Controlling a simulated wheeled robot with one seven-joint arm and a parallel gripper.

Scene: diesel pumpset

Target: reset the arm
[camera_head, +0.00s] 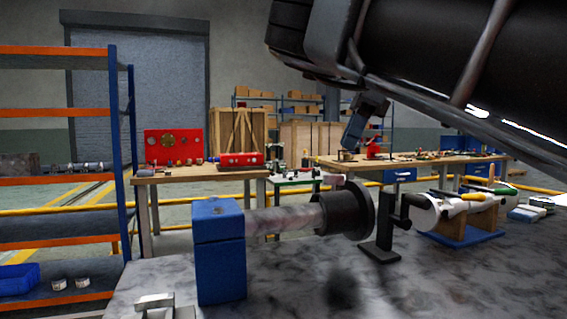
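My arm crosses the upper right of the head view, large, dark and close to the camera. A blue-grey angled piece (366,118) shows just below it. I cannot tell whether this piece is part of my gripper. No pair of fingertips can be made out, so the gripper's opening and anything in it are hidden. A soft dark shadow lies on the marbled grey worktop (290,285) in front.
On the worktop stand a blue block (220,255) bearing a shaft with a dark flanged cylinder (348,212), a black stand (383,232) and a tool rack (462,232). A blue-orange shelf (118,150) stands left. Workbenches (185,174) are behind.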

